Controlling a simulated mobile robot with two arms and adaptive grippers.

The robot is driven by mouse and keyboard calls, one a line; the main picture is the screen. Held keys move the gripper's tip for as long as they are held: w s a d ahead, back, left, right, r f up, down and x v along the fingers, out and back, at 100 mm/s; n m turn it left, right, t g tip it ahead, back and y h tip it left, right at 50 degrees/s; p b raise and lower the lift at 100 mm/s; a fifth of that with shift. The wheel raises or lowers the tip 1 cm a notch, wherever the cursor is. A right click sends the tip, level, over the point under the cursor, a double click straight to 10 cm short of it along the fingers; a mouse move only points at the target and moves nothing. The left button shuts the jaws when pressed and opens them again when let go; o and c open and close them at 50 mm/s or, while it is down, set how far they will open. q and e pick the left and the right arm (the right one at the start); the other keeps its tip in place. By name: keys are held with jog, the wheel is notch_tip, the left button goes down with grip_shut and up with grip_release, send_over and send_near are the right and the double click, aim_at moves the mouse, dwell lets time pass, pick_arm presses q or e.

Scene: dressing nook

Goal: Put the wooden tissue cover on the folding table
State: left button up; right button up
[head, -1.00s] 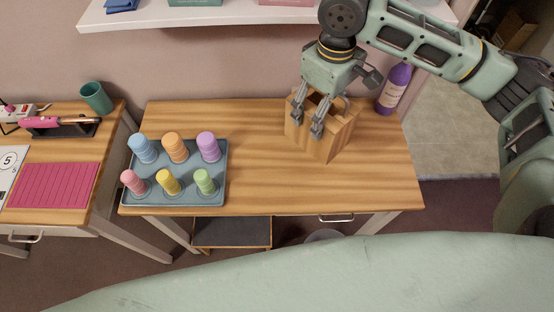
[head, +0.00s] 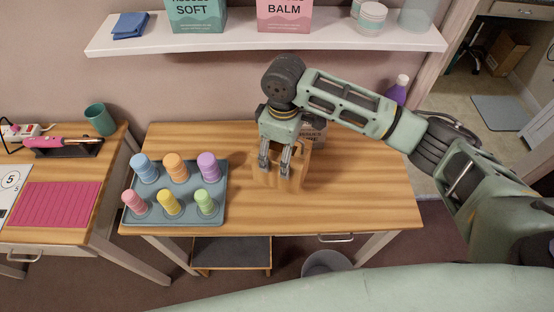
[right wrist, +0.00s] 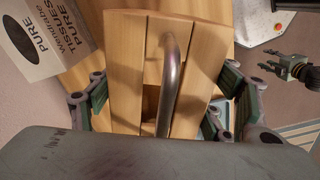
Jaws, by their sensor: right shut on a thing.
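The wooden tissue cover (head: 292,172) is a box of light wood over the desk's middle. My right gripper (head: 274,168) points down at it, shut on it. In the right wrist view the cover (right wrist: 125,75) stands between the two fingers (right wrist: 158,113), with a slot and a curved metal bar (right wrist: 172,80) over it. I cannot tell whether its base touches the desk. My left gripper (right wrist: 275,62) seems to show small at the right of that view, its jaws unclear. I cannot pick out a folding table for certain.
The wooden desk (head: 370,195) bears a blue-grey tray (head: 188,213) of coloured stacks at left. A printed box (head: 316,130) stands behind the cover, a purple bottle (head: 398,92) at the back right. The desk's right side is clear. A shelf (head: 250,44) hangs above.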

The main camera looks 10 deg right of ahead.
jog(key=shift+a+f, duration=0.4)
jog(key=shift+a, duration=0.3)
pick_arm(q)
jog(key=shift+s+r+p, duration=0.5)
jog(key=shift+s, duration=0.25)
pick_arm(e)
notch_tip(320, 180, down, 4)
pick_arm(q)
jog(key=shift+r, duration=0.1)
pick_arm(e)
jog(key=shift+f, duration=0.2)
jog(key=o, duration=1.4)
pick_arm(q)
jog(key=shift+w, duration=0.2)
notch_tip(320, 180, down, 2)
jog(key=shift+b, duration=0.95)
pick_arm(e)
notch_tip(320, 180, up, 12)
jog(key=shift+r, duration=0.25)
